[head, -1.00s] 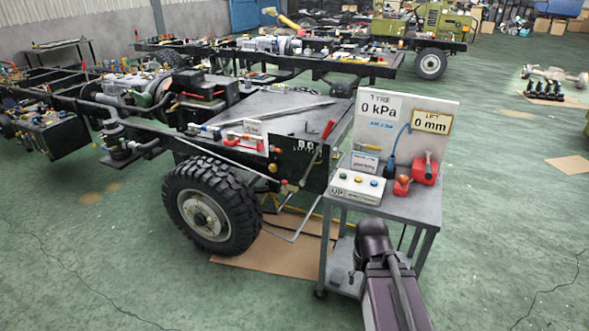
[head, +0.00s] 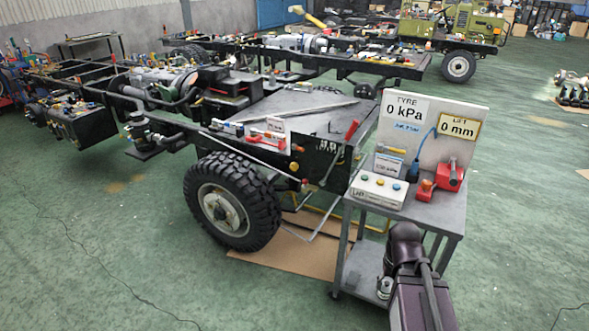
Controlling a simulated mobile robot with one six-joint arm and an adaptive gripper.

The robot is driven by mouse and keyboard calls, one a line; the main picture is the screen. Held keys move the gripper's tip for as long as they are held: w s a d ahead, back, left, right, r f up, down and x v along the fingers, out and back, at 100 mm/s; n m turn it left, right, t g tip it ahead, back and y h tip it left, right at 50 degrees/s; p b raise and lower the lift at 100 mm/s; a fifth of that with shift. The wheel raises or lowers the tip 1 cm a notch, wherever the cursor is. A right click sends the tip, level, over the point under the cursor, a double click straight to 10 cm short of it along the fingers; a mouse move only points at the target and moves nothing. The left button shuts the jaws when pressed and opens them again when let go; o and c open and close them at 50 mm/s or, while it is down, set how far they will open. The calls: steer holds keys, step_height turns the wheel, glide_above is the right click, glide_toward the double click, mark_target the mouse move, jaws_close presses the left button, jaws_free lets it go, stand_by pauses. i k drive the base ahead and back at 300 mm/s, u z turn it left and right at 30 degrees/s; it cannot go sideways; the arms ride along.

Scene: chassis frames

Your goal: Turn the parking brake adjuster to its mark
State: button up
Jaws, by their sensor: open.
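I cannot pick out the parking brake adjuster or its mark for certain at this distance. The near chassis frame (head: 325,165) has a dark end plate with small fittings: an orange knob (head: 294,166), a red-tipped lever (head: 352,130) and a small red fitting (head: 305,184) lower down. Red parts (head: 268,137) lie by a small white card on its top edge. A dark link of my own arm stands at the lower right, in front of the trolley. My gripper is not in view.
A grey trolley (head: 440,212) stands right of the chassis, carrying a button box (head: 378,189), red items and a sign board (head: 440,105) reading 0 kPa and 0 mm. A big tyre (head: 232,200) and cardboard (head: 290,255) are beside it. The green floor at front left is clear.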

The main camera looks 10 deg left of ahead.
mark_target(293, 167)
steer(key=u, duration=0.05)
steer(key=i, duration=1)
steer(key=z, duration=0.05)
